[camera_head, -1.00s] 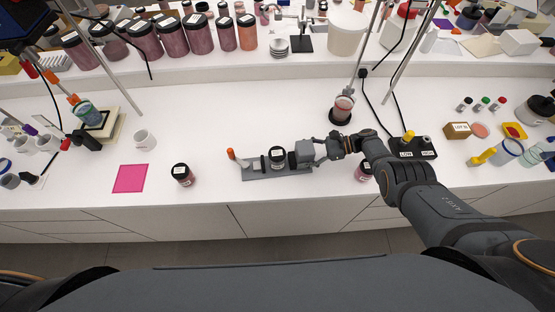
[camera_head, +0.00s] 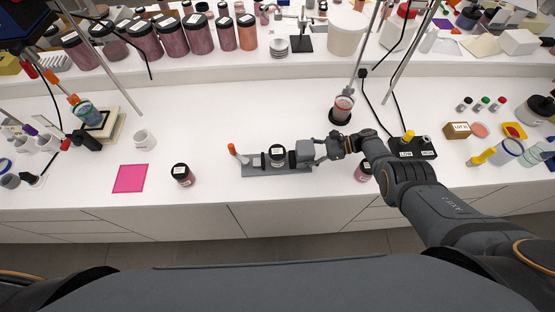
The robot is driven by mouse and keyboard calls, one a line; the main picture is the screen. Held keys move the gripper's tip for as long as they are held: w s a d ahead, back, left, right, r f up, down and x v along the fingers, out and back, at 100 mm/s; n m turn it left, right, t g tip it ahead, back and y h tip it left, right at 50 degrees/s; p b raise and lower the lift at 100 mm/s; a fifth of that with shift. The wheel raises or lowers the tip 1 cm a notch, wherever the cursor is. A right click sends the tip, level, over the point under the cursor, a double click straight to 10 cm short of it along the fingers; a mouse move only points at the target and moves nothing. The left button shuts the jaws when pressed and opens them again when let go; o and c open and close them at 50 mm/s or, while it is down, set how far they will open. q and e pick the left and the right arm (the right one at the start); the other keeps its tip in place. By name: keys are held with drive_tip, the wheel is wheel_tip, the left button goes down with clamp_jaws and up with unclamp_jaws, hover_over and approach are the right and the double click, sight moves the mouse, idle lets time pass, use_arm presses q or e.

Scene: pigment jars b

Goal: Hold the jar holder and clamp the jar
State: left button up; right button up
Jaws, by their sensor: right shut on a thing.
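The jar holder (camera_head: 262,173) is a grey flat base near the bench's front, with an upright orange-tipped lever (camera_head: 232,148) at its left end and a grey block at its right end. A jar with a dark lid and white label (camera_head: 277,151) stands in it, between dark pads on its left and right. Whether both pads touch the jar is too small to tell. My right gripper (camera_head: 321,149) reaches in from the right and is shut on the holder's right end; its fingers are partly hidden. My left gripper is not in view.
A dark-lidded jar (camera_head: 182,174) and a pink mat (camera_head: 131,178) lie left of the holder. Another jar (camera_head: 363,172) is partly behind my right arm. A stirrer stand with a beaker (camera_head: 343,108) is behind.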

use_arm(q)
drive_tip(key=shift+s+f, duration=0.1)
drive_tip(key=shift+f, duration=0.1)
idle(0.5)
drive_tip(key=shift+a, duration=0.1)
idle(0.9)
